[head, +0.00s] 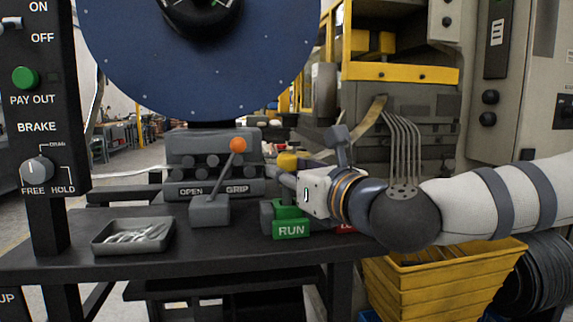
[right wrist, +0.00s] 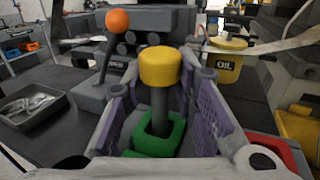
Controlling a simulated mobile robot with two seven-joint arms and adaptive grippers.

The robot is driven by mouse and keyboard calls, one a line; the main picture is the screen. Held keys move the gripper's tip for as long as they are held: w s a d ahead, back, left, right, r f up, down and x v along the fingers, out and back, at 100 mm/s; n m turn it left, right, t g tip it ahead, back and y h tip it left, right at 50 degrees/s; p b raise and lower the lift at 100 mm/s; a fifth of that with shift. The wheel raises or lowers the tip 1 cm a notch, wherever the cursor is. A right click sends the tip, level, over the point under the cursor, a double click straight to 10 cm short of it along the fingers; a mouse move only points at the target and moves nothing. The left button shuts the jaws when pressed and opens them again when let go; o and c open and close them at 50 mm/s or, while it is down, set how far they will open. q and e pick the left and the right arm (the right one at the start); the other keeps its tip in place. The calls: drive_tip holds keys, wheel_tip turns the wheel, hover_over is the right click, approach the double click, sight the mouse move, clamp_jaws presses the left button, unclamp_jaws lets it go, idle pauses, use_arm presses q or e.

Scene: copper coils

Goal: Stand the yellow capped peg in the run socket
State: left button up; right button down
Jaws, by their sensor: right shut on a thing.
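The yellow capped peg (right wrist: 160,68) is upright between the purple-padded fingers of my right gripper (right wrist: 165,110), which is shut on its grey shaft. In the head view the yellow cap (head: 288,160) shows just above my right gripper (head: 284,182). The green run socket (head: 291,229), marked RUN, is on the dark bench directly below. In the right wrist view the shaft's lower end meets the opening of the green socket (right wrist: 150,143); I cannot tell how deep it is. My left gripper is not in view.
A grey block with an orange-knobbed lever (head: 237,146) stands left of the socket. A metal tray (head: 105,248) of small parts lies further left. A red block (right wrist: 272,147) is right of the socket, mostly hidden by my arm. A yellow crate (head: 440,285) is below right.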

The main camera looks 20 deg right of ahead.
drive_tip(key=shift+f, duration=0.35)
drive_tip(key=c, duration=1.2)
unclamp_jaws()
wheel_tip(320, 180, up, 10)
drive_tip(key=shift+r, duration=0.1)
